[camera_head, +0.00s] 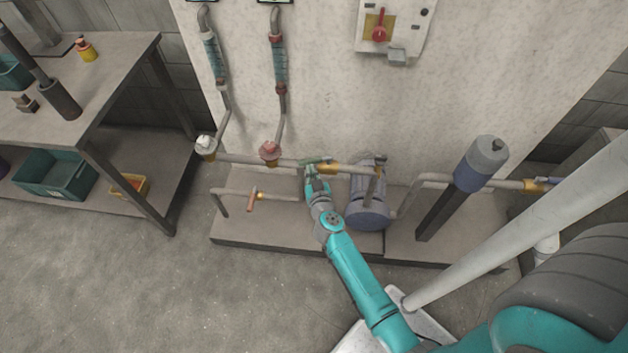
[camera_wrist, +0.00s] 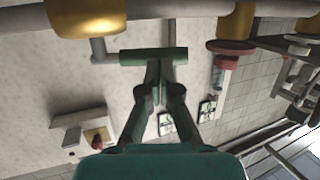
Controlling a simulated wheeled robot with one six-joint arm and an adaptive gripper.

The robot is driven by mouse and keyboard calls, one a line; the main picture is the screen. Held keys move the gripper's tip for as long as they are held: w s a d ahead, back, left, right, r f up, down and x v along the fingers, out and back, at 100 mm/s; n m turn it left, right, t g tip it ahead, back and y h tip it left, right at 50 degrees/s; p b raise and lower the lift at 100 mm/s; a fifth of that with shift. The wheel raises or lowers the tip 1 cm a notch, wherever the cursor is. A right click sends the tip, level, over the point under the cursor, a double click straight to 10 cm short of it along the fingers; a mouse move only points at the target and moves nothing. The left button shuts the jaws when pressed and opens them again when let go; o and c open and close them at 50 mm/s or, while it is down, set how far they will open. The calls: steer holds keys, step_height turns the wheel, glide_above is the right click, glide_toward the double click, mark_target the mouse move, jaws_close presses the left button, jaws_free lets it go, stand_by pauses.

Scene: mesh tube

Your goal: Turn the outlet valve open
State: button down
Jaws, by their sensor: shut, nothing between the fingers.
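A green bar handle (camera_head: 318,160) sits on the pipe run in front of the pale wall panel, beside a yellow fitting (camera_head: 349,168). In the wrist view the green handle (camera_wrist: 136,56) lies across the picture near a yellow fitting (camera_wrist: 85,14). My gripper (camera_head: 315,172) is at this handle. In the wrist view my gripper (camera_wrist: 160,66) has its fingers together, with the tips at or just short of the bar; I cannot tell whether they touch. No label shows which valve is the outlet valve.
A red handwheel (camera_head: 270,150) and a white one (camera_head: 206,143) stand left on the pipe. An orange-handled lever (camera_head: 253,201) is on the lower pipe. A blue-grey pump (camera_head: 368,205) stands close right of my arm. A workbench (camera_head: 122,75) is at left; the floor is clear.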

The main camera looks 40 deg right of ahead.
mark_target(306, 164)
steer(key=shift+w+d+f, duration=0.15)
steer(key=shift+w+d, duration=0.15)
steer(key=shift+w, duration=0.2)
steer(key=shift+w, duration=0.1)
steer(key=shift+w+d, duration=0.2)
steer(key=shift+w, duration=0.8)
